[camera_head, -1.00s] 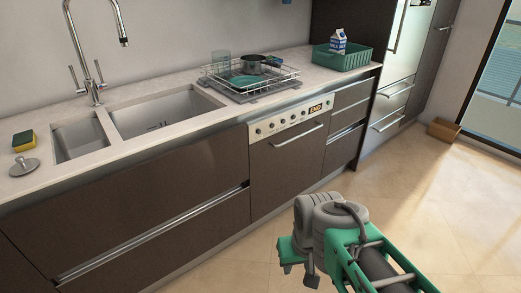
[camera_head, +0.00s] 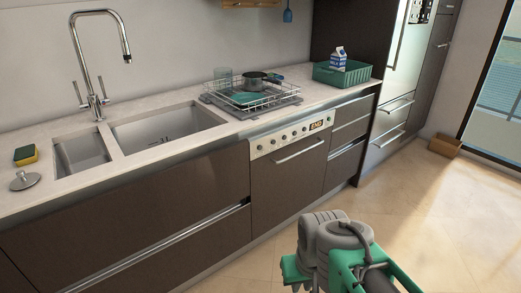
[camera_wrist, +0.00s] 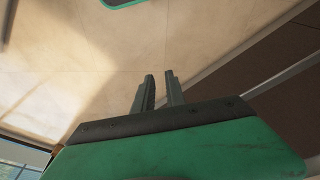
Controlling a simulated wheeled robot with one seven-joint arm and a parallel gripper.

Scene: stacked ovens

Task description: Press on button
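A built-in appliance with a dark door (camera_head: 288,173) sits under the counter. Its pale control panel (camera_head: 270,144) carries a row of several small round buttons or knobs and a dark display (camera_head: 317,124) with lit characters. Which of them is the on button cannot be told. My arm with green and grey parts is at the bottom of the head view, in front of the cabinets and apart from the panel. In the wrist view my gripper (camera_wrist: 160,76) has a narrow gap between its two dark fingers, with bare floor visible between them. It holds nothing.
A horizontal handle (camera_head: 299,151) sticks out below the panel. A dish rack (camera_head: 250,100) with a pot stands on the counter above, left of a green basket (camera_head: 342,76). The sink (camera_head: 170,125) is at left. The tiled floor (camera_head: 440,215) at right is clear.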

